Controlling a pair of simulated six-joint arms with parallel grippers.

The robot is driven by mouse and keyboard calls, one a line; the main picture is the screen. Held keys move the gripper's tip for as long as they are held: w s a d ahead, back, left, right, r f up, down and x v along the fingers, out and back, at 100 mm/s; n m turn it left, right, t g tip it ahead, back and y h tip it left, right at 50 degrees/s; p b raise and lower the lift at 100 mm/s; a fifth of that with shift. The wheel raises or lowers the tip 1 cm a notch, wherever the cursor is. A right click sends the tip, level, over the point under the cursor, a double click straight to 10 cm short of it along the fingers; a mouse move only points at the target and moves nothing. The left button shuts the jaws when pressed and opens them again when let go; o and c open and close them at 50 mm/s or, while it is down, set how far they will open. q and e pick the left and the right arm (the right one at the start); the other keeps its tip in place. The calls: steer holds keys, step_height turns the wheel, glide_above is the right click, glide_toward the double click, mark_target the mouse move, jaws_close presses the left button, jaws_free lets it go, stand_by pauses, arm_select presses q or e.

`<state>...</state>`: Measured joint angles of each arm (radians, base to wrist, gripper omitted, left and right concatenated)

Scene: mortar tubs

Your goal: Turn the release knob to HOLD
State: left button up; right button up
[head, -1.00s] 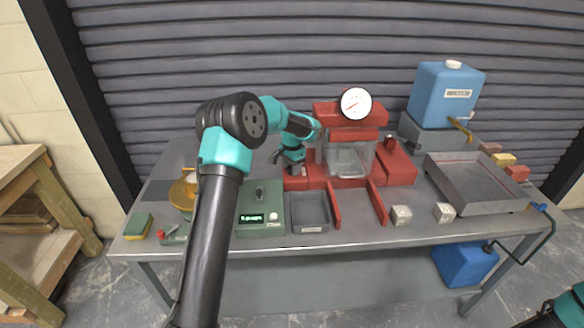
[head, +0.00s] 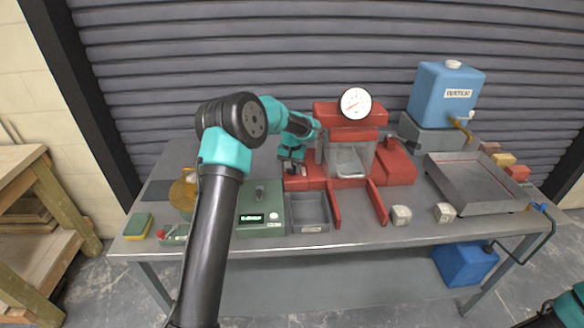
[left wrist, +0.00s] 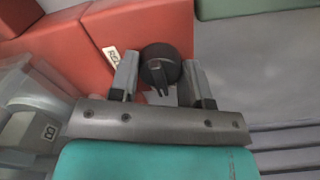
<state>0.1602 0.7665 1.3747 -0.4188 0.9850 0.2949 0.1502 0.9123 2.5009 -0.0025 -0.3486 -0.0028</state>
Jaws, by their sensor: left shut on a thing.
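The release knob (left wrist: 160,66) is round and black in the left wrist view, with a pointer ridge towards the gripper. It stands by the red press, next to a white label (left wrist: 112,57) that is partly readable as "REL". My left gripper (head: 293,168) is low at the left side of the red press (head: 347,115) in the head view. Its two grey fingers are on either side of the knob and shut on it. In the head view the knob is hidden by the gripper. The HOLD mark cannot be made out. My right gripper is out of view.
A clear chamber (head: 349,160) stands in the press below a dial gauge (head: 355,103). A green scale (head: 260,205) and a grey tray (head: 309,212) are in front of the left gripper. Two pale cubes, one here (head: 401,215), lie at the front right.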

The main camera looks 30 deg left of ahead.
arm_select(q)
steer(key=o, duration=0.9)
steer(key=shift+r, duration=0.1)
step_height(320, 180, up, 17)
steer(key=shift+r, duration=0.15)
stand_by(0.7)
